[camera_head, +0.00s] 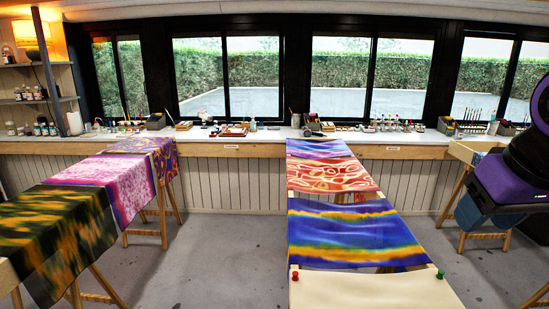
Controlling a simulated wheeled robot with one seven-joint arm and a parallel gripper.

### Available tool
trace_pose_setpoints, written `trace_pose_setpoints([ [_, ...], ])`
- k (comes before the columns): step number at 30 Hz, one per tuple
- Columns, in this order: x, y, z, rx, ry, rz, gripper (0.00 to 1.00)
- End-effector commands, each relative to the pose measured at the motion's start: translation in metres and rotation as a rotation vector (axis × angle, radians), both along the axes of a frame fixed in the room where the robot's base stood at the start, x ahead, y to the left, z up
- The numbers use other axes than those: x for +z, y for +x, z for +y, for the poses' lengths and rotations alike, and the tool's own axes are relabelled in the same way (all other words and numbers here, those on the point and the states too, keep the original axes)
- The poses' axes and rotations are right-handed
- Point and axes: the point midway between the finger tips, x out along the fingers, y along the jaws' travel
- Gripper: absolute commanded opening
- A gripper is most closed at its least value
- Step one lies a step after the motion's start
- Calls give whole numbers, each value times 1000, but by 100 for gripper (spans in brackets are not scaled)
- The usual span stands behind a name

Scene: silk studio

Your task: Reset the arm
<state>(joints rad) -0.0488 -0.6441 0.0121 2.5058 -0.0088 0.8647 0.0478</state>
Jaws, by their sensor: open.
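My gripper's fingers do not show in the head view. Large dark, rounded shapes with a purple band fill the right edge, close to the camera. They look like part of my arm, cut off by the picture's edge. I cannot tell from this view what pose the whole arm has. No held object shows.
Stretched painted silks (350,232) stand on frames at centre right, with a blank cream one (372,291) nearest. Draped fabrics (117,185) cover trestles at left. A long counter (232,134) with jars and brushes runs under the windows. Grey floor (225,240) lies clear between the rows.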

Motion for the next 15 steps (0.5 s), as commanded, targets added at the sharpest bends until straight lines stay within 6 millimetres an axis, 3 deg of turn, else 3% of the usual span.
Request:
trace_pose_setpoints([
  [6,8,-28,-11,-17,0,-42,49],
  [15,9,-33,-12,-18,0,-46,49],
])
